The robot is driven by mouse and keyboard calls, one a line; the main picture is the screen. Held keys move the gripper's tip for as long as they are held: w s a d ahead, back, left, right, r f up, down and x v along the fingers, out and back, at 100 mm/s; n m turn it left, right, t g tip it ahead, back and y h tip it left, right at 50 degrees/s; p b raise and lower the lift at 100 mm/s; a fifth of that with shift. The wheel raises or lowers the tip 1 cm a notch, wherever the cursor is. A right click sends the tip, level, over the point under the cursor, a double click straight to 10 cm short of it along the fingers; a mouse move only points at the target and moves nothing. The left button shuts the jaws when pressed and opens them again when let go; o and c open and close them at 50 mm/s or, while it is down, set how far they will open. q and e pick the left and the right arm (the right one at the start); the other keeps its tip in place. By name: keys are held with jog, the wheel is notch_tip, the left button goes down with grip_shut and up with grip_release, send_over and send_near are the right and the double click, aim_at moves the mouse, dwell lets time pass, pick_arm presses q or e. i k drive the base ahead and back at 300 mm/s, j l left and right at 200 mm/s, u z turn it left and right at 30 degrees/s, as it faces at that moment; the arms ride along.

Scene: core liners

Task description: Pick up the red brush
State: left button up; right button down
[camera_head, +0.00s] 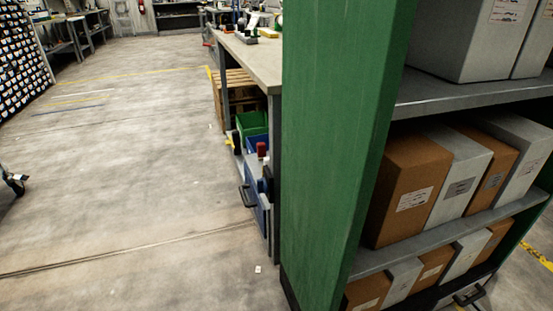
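I cannot make out a red brush for certain. A small dark red item (261,149) shows low beside the workbench, near a blue bin, and is too small to identify. Several small items, some with red parts, lie on the far part of the workbench (252,58), also too small to tell apart. Neither of my grippers is in view.
A tall green shelf panel (335,130) stands close in front and hides part of the bench. Grey shelves (455,95) with brown and grey boxes (408,190) are at the right. A green bin (252,125) sits under the bench. Open concrete floor (130,180) lies left.

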aim_at(261, 146)
jog(key=i+j+z, duration=0.1)
jog(key=z, duration=0.35)
jog(key=j+z, duration=0.25)
jog(key=z, duration=0.2)
jog(key=i+j+z, duration=0.1)
jog(key=j+z, duration=0.2)
jog(key=j, duration=0.85)
jog(key=j+z, duration=0.3)
jog(key=j, duration=1.55)
jog(key=k, duration=0.05)
